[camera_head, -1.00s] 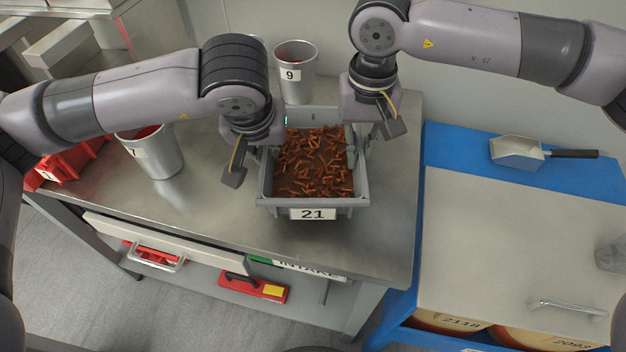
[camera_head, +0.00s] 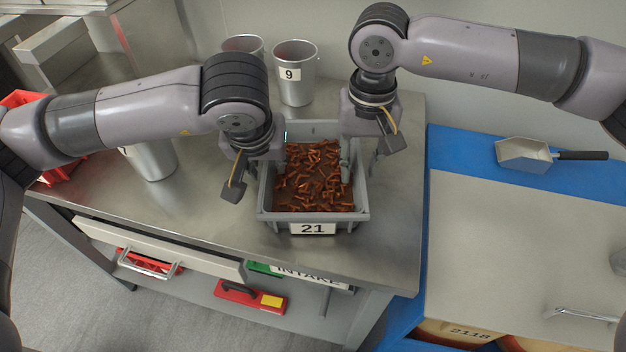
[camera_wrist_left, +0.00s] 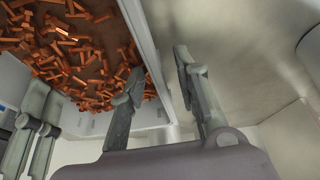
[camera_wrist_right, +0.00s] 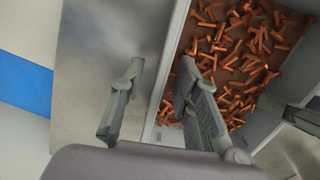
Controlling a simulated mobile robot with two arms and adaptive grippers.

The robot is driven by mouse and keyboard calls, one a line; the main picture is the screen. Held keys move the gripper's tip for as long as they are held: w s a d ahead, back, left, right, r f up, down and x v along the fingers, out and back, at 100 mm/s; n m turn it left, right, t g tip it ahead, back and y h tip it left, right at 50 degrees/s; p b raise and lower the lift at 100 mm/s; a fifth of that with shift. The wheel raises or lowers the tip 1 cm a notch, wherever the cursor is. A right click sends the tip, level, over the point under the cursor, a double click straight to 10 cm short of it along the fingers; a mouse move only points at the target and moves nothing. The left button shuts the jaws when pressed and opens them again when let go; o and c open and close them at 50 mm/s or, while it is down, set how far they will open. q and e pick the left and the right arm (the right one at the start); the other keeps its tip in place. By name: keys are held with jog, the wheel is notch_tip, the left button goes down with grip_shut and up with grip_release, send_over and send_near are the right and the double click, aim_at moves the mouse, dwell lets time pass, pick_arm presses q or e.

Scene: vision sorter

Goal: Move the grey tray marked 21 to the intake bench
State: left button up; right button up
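The grey tray marked 21 (camera_head: 313,216) rests on the steel bench (camera_head: 225,215) that bears the INTAKE sign (camera_head: 308,274). It holds many rust-brown bolts. My left gripper (camera_head: 264,162) is at the tray's left wall; in the left wrist view (camera_wrist_left: 160,60) its fingers stand apart, one on the bolt side of the wall and one outside. My right gripper (camera_head: 360,172) is at the right wall; in the right wrist view (camera_wrist_right: 161,62) its fingers are also apart on either side of the wall. In the head view the left fingertips are mostly hidden.
A metal cup marked 9 (camera_head: 295,85) and another cup (camera_head: 243,45) stand behind the tray. A further cup (camera_head: 153,160) and a red bin (camera_head: 62,172) are to the left. A blue-edged table with a scoop (camera_head: 524,152) is at the right. The bench front is clear.

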jog(key=shift+a, duration=0.1)
pick_arm(q)
jog(key=v, duration=1.2)
pick_arm(e)
notch_tip(320, 180, up, 12)
dwell(0.5)
